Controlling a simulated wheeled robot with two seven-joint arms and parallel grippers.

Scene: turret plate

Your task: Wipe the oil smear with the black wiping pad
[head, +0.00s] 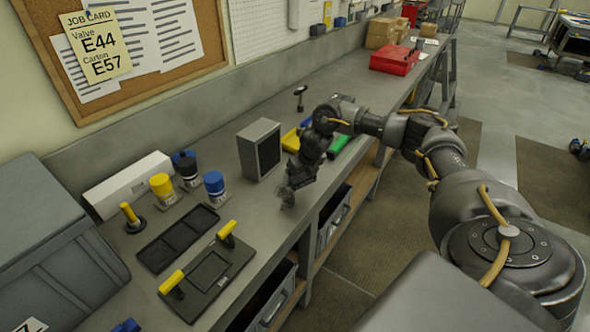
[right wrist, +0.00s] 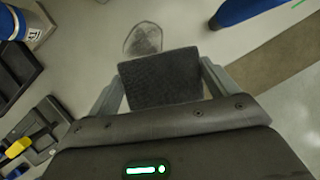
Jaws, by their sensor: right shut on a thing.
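The black wiping pad (right wrist: 160,78) is a dark, textured block between the two grey fingers of my right gripper (right wrist: 162,88) in the right wrist view. The gripper is shut on it. In the head view my right gripper (head: 298,176) points down over the grey bench, close to its front edge. The oil smear (right wrist: 143,39) is a greyish rounded patch on the bench just beyond the pad in the right wrist view. Whether the pad touches the bench, I cannot tell. My left gripper is not in view.
A grey box with a dark front (head: 259,149) stands behind the gripper. To the left are a blue-capped container (head: 214,186), a black tray (head: 178,238) and a plate with yellow handles (head: 208,274). Yellow and green bins lie beyond my arm. A red case (head: 395,60) stands farther back.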

